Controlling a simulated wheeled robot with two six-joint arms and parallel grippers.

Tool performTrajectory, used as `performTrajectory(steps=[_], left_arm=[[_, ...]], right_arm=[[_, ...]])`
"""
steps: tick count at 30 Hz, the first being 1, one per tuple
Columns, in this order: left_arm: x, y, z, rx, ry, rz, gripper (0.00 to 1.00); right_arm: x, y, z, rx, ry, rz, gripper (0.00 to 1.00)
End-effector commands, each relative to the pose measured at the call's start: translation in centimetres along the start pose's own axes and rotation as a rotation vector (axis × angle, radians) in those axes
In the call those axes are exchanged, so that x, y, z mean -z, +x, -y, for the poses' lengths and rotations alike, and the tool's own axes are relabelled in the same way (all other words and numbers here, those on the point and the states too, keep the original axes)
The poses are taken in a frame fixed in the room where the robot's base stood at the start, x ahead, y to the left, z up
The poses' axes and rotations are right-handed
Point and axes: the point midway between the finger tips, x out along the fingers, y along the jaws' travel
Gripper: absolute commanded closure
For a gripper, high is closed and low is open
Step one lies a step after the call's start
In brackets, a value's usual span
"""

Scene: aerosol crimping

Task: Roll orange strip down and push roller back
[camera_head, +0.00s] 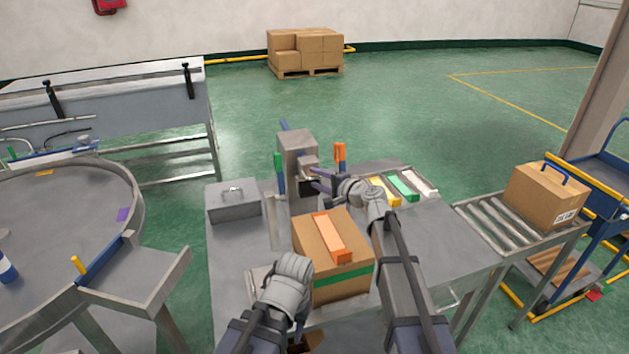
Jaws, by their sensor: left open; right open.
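An orange strip (332,237) lies on top of a cardboard box (335,284), which has a green band round its side. My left gripper (293,268) is low, at the near left side of the box; its fingertips are hard to make out. My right gripper (317,181) is open beyond the box, its dark fingers at the front of a grey upright machine (297,155). I cannot tell whether it touches anything there. I cannot clearly pick out the roller; it may be at the machine's head, partly behind my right gripper.
An orange-topped piece (340,152) and a green-topped piece (278,160) stand beside the machine. Yellow (384,192), green (402,187) and white (420,182) strips lie at the back right. A grey metal box (233,203) stands left. A roller conveyor (490,222) adjoins the table on the right.

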Motion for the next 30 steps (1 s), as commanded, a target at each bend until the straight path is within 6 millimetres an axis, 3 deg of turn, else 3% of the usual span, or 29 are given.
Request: performTrajectory(steps=[3,11,23,30], left_arm=[[0.02,0.32,-0.03,0.0,0.0,0.0,0.54],[0.02,0.28,-0.02,0.0,0.0,0.0,0.54],[0.02,0.29,-0.03,0.0,0.0,0.0,0.54],[0.02,0.29,-0.03,0.0,0.0,0.0,0.54]], right_arm=[[0.02,1.34,-0.05,0.0,0.0,0.001,0.54],[-0.05,1.43,0.0,-0.001,0.0,0.0,0.54],[-0.07,1.4,-0.02,-0.001,-0.001,0.001,0.98],[-0.14,1.43,-0.03,-0.001,-0.001,0.003,1.0]])
